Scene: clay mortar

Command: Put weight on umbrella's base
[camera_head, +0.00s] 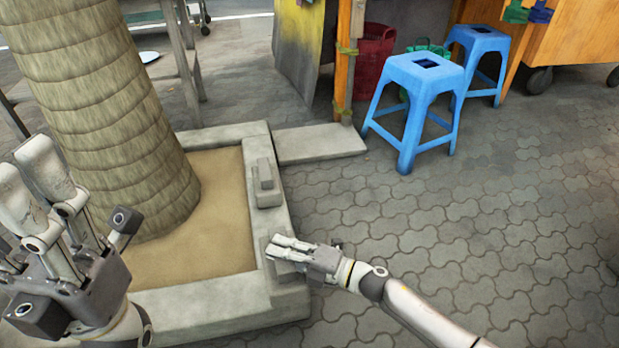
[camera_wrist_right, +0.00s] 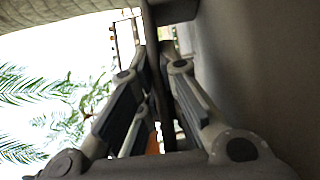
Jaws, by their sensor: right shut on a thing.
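A grey block-shaped weight (camera_head: 266,186) with a raised narrower top sits on the planter's rim. My right gripper (camera_head: 287,247) is shut on another grey weight (camera_head: 276,265) at the planter's near right corner; the fingers cover much of it, and I cannot tell whether it touches the rim. In the right wrist view the right gripper's fingers (camera_wrist_right: 158,55) come together at grey surfaces too close to make out. My left gripper (camera_head: 25,172) is raised at the left, over the planter's near side, with its opening unclear. I cannot surely make out the umbrella's base.
The stone planter (camera_head: 215,309) holds sand and a thick ringed trunk (camera_head: 105,100). A flat slab (camera_head: 318,144) lies beyond its far right corner. Two blue stools (camera_head: 416,75) (camera_head: 480,40) and a red basket (camera_head: 371,60) stand behind. The paving at right is clear.

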